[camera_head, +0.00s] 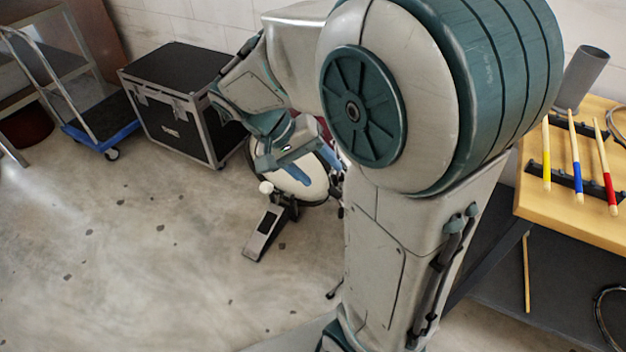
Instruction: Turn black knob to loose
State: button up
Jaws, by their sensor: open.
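A drum with a white head (308,186) stands on the floor in the middle of the view, partly hidden behind my arm. A foot pedal (263,232) with a pale round beater (266,188) is in front of it. My gripper (316,167) is over the drum's upper front, with its two blue fingers apart and nothing seen between them. I cannot tell whether it touches the drum. I cannot make out the black knob in this view; my arm and gripper cover much of the drum.
A black flight case (180,115) and a blue trolley (100,135) stand at the left. A wooden bench (570,215) at the right holds yellow, blue and red sticks (577,155) and a grey cylinder (582,78). The floor at the front left is clear.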

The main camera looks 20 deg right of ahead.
jog(key=w+f+m+h+b, duration=0.3)
jog(key=w+f+h+b, duration=0.4)
jog(key=f+b, duration=0.6)
jog(key=m+h+b, duration=0.2)
jog(key=h+b, duration=0.2)
jog(key=b, duration=0.2)
send_near(336, 180)
jog(key=d+f+b, duration=0.1)
jog(key=d+b, duration=0.2)
jog(key=d, duration=0.4)
jog(key=shift+d+f+b, duration=0.25)
jog(key=shift+f+b, duration=0.15)
jog(key=shift+c, duration=0.3)
jog(key=c, duration=0.9)
